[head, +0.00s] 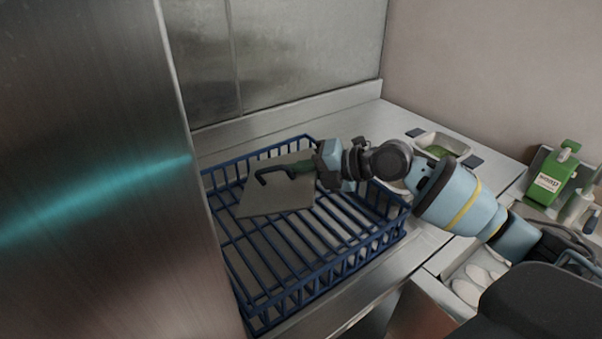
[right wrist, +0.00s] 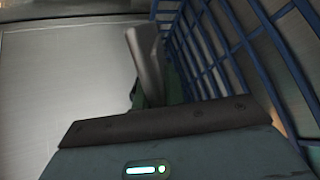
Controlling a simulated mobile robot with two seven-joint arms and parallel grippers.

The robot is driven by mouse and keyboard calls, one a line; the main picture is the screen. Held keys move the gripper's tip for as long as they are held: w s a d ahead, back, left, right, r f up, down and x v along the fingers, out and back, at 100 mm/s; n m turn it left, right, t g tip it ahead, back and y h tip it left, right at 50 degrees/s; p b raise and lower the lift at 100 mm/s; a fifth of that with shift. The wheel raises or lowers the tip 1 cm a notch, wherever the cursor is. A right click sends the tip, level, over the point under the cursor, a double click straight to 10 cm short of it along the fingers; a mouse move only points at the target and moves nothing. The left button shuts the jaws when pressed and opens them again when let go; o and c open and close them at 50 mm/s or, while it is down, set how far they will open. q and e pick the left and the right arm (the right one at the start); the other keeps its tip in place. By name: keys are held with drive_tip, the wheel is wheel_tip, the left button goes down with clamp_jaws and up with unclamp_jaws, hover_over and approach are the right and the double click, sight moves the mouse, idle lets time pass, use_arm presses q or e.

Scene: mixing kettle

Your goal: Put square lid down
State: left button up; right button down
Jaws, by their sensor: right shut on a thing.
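The square lid (head: 275,200) is a flat grey plate with a dark hooked handle (head: 272,173) on top. It is inside the blue wire basket (head: 322,278), towards its back left; I cannot tell whether it rests on the basket floor. My right gripper (head: 308,169) reaches in from the right over the basket and is shut on the lid's handle. In the right wrist view the lid (right wrist: 60,90) fills the left side, with the handle (right wrist: 146,65) upright in front of the gripper. My left gripper is not in view.
A large steel panel (head: 90,170) blocks the left of the head view. A small tray (head: 443,144) sits on the steel counter behind my right arm. The front of the basket is empty.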

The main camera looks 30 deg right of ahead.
drive_tip(key=shift+f, duration=0.45)
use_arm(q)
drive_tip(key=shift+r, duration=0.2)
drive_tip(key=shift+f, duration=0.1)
use_arm(e)
drive_tip(key=shift+f, duration=0.3)
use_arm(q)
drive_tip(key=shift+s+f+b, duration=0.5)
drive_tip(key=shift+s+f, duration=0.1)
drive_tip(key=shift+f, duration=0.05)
use_arm(e)
drive_tip(key=shift+f, duration=0.3)
drive_tip(key=shift+f, duration=0.1)
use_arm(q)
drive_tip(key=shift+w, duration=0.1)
use_arm(e)
drive_tip(key=c, duration=1.5)
unclamp_jaws()
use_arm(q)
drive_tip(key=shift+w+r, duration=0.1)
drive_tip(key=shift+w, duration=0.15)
